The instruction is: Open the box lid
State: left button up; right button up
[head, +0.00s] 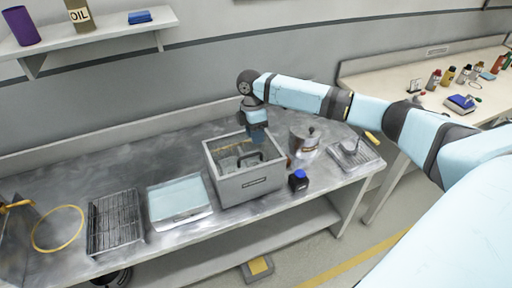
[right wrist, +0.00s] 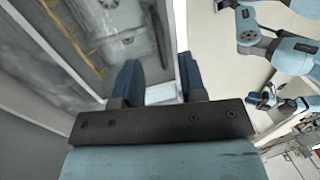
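The grey box (head: 250,188) stands on the metal bench with a dark label on its front. A dark handle (head: 249,157) shows at its top, near the front. Through the top I see grey and yellowish shapes; I cannot tell whether a clear lid covers them. My right gripper (head: 257,137) points down at the box's back right edge. In the right wrist view its two blue fingers (right wrist: 160,82) are apart, with a pale strip seen between them and nothing clearly held. Contact with the box is hidden. My left gripper is not in view.
A metal pot (head: 304,139) and a blue-capped jar (head: 298,181) stand close right of the box. A pale blue tray (head: 180,201), a wire rack (head: 114,222) and a yellow ring (head: 58,229) lie to the left. A shelf (head: 95,35) hangs above left.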

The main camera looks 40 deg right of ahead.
jog(key=shift+s+a+f, duration=0.1)
jog(key=shift+s+f, duration=0.05)
jog(key=shift+f, duration=0.75)
jog(key=shift+s+f, duration=0.2)
jog(key=shift+f, duration=0.7)
jog(key=shift+s+a+f, duration=0.1)
jog(key=shift+s+f, duration=0.05)
jog(key=shift+f, duration=0.75)
jog(key=shift+d, duration=0.1)
grip_shut()
